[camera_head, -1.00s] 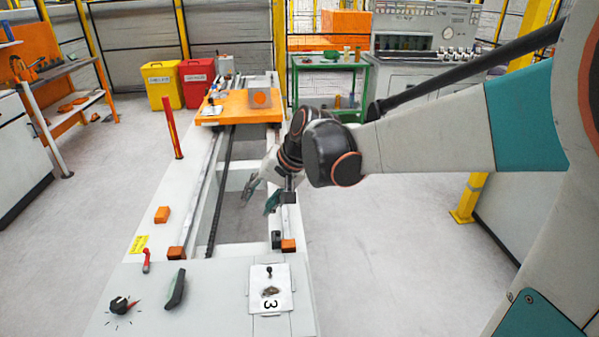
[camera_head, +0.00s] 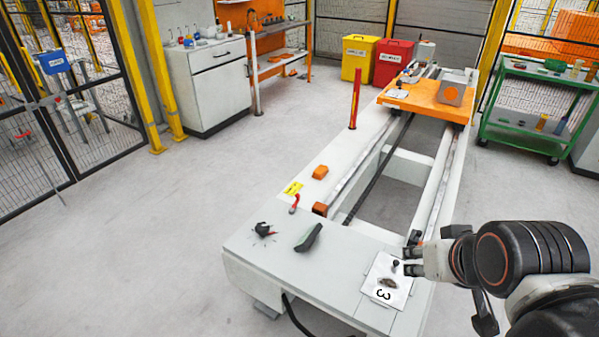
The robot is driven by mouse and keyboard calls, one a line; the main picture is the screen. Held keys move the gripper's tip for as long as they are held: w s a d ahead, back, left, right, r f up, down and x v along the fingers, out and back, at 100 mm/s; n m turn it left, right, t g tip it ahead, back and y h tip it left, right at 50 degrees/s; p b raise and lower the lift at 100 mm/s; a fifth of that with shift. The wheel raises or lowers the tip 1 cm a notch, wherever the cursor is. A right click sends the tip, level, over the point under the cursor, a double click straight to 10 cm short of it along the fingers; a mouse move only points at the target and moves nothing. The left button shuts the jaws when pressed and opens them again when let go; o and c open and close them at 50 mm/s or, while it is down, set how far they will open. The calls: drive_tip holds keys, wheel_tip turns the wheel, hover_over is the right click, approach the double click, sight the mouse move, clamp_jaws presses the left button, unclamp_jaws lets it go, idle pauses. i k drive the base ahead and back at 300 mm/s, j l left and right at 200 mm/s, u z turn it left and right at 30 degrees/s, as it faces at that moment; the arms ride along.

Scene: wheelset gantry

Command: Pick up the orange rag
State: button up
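I cannot single out the orange rag for sure. Small orange, cloth-like patches (camera_head: 285,57) show on the shelf of the orange workbench at the back, too small to tell apart. My gripper (camera_head: 410,254) is at the lower right, over the front end of the white gantry, beside the card marked 3. Its two dark-tipped fingers look apart, with nothing seen between them. It is far from the workbench.
An orange carriage (camera_head: 425,100), yellow bin (camera_head: 356,57) and red bin (camera_head: 393,63) stand behind. Floor left of the gantry is clear.

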sight(322, 170)
drive_tip(key=i+j+u, duration=0.15)
drive_tip(key=j+u, duration=0.15)
drive_tip(key=j, duration=0.2)
drive_tip(key=i+j+u, duration=0.25)
drive_tip(key=j, duration=0.2)
drive_tip(key=i+j+u, duration=0.3)
drive_tip(key=j, duration=0.15)
drive_tip(key=i+j+u, duration=0.25)
drive_tip(key=j, duration=0.15)
drive_tip(key=i+j+u, duration=0.25)
drive_tip(key=i, duration=0.2)
drive_tip(key=i+j+u, duration=0.2)
drive_tip(key=i, duration=0.25)
drive_tip(key=i+j+u, duration=0.25)
drive_tip(key=i, duration=0.25)
drive_tip(key=i+l+z, duration=0.15)
drive_tip(key=i+z, duration=0.15)
drive_tip(key=z, duration=0.15)
drive_tip(key=i+z, duration=0.7)
drive_tip(key=z, duration=0.2)
drive_tip(key=i+j+z, duration=0.15)
drive_tip(key=i+z, duration=0.15)
drive_tip(key=z, duration=0.15)
drive_tip(key=i+l+z, duration=0.2)
drive_tip(key=z, duration=0.3)
drive_tip(key=i+z, duration=0.75)
drive_tip(key=z, duration=0.25)
drive_tip(key=i+l+z, duration=0.1)
drive_tip(key=i, duration=0.3)
